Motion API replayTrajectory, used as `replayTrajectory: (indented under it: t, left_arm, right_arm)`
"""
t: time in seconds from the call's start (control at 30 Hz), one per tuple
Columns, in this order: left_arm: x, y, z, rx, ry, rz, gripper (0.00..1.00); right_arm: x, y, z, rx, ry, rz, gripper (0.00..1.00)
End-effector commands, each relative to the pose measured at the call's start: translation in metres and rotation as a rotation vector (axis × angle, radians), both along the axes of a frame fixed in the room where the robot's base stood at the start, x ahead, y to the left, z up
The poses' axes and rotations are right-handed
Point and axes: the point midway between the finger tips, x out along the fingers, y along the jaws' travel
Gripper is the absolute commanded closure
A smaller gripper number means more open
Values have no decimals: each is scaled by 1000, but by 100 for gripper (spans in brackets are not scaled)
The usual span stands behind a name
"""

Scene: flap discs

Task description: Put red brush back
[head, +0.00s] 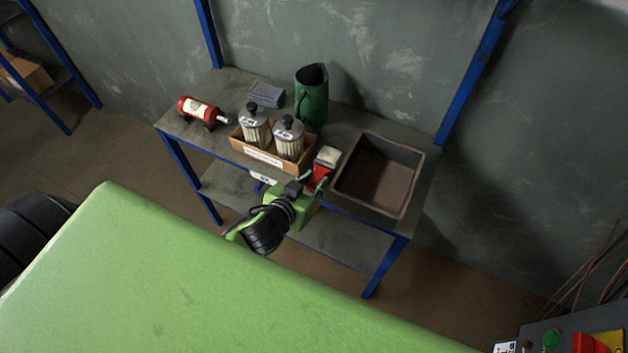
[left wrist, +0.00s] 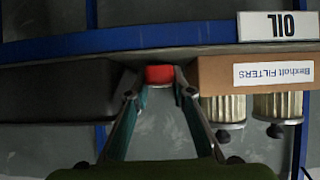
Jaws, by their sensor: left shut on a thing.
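The red brush (head: 321,174) stands at the front edge of the shelf top, between the filter box and the brown bin, with a pale block on its upper end. My left gripper (head: 313,183) reaches it from the front and is shut on it. In the left wrist view, which looks upside down, the red part of the brush (left wrist: 159,74) shows between the fingertips of my left gripper (left wrist: 158,88). The brush's lower part is partly hidden by the gripper in the head view. I cannot tell whether the brush touches the shelf. My right gripper is not in view.
A cardboard filter box (head: 262,157) with two filters stands left of the brush, close by. The brown bin (head: 416,172) is close on the right.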

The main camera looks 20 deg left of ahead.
Motion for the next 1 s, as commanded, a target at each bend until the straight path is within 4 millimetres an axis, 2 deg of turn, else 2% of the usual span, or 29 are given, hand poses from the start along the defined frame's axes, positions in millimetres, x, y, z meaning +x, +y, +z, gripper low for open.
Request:
replayTrajectory:
  t: [0.43,0.47,0.5,0.83,0.93,1.0]
  left_arm:
    - [0,0,-7,-1,-2,0,100]
    - [0,0,-6,-1,-1,0,71]
    - [0,0,-5,-1,-1,0,62]
    - [0,0,-5,0,-1,0,62]
    - [1,0,2,1,-2,-1,62]
    - [-7,0,4,-1,1,0,62]
  right_arm:
    - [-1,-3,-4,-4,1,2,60]
    - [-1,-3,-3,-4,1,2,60]
    - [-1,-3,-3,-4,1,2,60]
    - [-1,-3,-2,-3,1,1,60]
    - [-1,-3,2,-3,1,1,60]
    - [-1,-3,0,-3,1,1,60]
